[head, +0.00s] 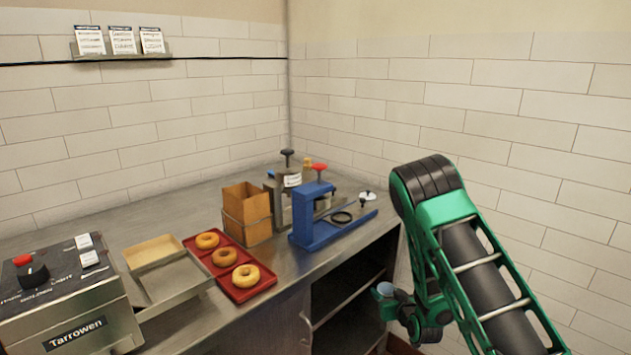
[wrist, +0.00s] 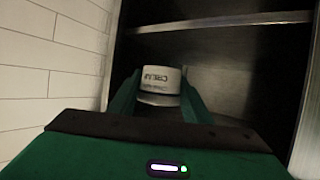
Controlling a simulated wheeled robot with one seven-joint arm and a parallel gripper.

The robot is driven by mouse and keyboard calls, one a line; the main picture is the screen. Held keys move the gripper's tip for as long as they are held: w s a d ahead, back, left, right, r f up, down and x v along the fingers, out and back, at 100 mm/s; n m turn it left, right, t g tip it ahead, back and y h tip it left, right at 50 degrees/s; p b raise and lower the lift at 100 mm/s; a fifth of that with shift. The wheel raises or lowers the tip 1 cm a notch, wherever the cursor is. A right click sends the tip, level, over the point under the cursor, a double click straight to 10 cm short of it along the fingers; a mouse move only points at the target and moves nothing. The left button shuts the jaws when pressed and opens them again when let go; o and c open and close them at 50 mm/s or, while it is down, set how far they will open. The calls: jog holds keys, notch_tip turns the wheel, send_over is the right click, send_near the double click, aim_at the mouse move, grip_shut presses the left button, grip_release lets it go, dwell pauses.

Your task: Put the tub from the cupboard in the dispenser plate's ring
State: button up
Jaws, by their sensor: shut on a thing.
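A small white tub with dark lettering (wrist: 161,76) sits between my gripper's two green fingers (wrist: 158,98) in the wrist view. The lettering looks upside down. In the head view the tub's pale round end (head: 385,289) shows at the end of my gripper (head: 393,299), low and right of the counter, by the open cupboard (head: 345,300). My gripper is shut on the tub. The blue dispenser (head: 306,214) stands on the counter, its plate reaching right. A dark ring (head: 342,217) is on the plate and looks empty.
A white-topped piece (head: 367,196) is at the plate's right end. The cupboard's shelf edge (wrist: 225,22) is close ahead; a tiled wall is beside my arm.

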jog(key=s+d+r+m+h, duration=0.2)
jog(key=s+d+r, duration=0.3)
jog(key=d+r, duration=0.1)
jog(key=shift+s+d+r, duration=0.35)
jog(key=shift+s+r, duration=0.05)
jog(key=shift+r, duration=0.25)
